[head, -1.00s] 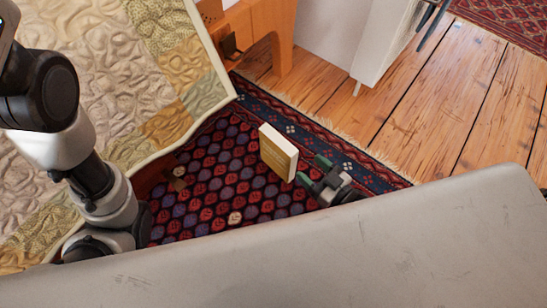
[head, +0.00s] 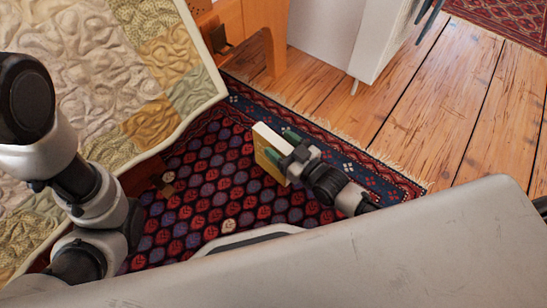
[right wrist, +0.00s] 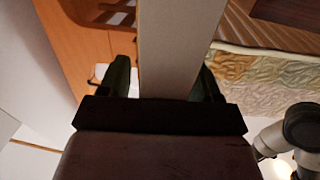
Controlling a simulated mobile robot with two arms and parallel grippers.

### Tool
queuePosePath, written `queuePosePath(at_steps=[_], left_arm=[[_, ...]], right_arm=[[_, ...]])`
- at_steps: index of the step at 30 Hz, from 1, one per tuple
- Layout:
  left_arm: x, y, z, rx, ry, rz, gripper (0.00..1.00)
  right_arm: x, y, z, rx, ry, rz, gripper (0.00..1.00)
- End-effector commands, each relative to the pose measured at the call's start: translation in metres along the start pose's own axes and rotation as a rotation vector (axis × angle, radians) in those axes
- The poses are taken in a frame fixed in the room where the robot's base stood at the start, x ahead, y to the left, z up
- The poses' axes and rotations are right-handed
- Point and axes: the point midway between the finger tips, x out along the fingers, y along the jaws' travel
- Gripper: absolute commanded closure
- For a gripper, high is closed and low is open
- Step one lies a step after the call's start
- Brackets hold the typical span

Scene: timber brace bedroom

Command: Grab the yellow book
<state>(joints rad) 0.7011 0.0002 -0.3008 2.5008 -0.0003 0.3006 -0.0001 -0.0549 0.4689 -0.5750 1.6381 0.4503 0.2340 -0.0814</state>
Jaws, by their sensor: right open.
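The yellow book (head: 262,150) stands upright on the dark red patterned rug, its pale edge up and its yellow cover partly hidden by my gripper. My right gripper (head: 281,147) is open at the book, with one green-grey finger on each side of it. In the right wrist view the book's pale edge (right wrist: 180,50) runs between the two fingers of my right gripper (right wrist: 170,80), with a small gap visible at the sides. My left arm shows at the left of the head view, but its gripper is not in view.
A bed with a quilt (head: 95,70) stands at the left, beside the rug (head: 205,190). A wooden furniture leg (head: 275,50) and a white cabinet (head: 375,45) stand behind. Bare wooden floor (head: 430,110) lies to the right.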

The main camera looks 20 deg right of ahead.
Motion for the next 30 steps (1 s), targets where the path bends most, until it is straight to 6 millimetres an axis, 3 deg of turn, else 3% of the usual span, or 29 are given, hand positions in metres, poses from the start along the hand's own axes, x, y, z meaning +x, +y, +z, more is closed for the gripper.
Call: queuePosePath(at_steps=[3, 16, 30], left_arm=[[0.0008, -0.0001, 0.0003, 0.0, 0.0, 0.0, 1.0], [0.0006, -0.0002, 0.0005, 0.0, -0.001, 0.0, 1.0], [0.0041, -0.0011, 0.0021, 0.0, -0.002, 0.0, 1.0]], right_arm=[[-0.0002, -0.0001, -0.0007, 0.0, 0.0, 0.0, 0.36], [-0.0006, -0.0002, -0.0002, 0.0, -0.001, 0.0, 1.0], [-0.0003, -0.0001, -0.0052, 0.0, 0.003, 0.0, 1.0]])
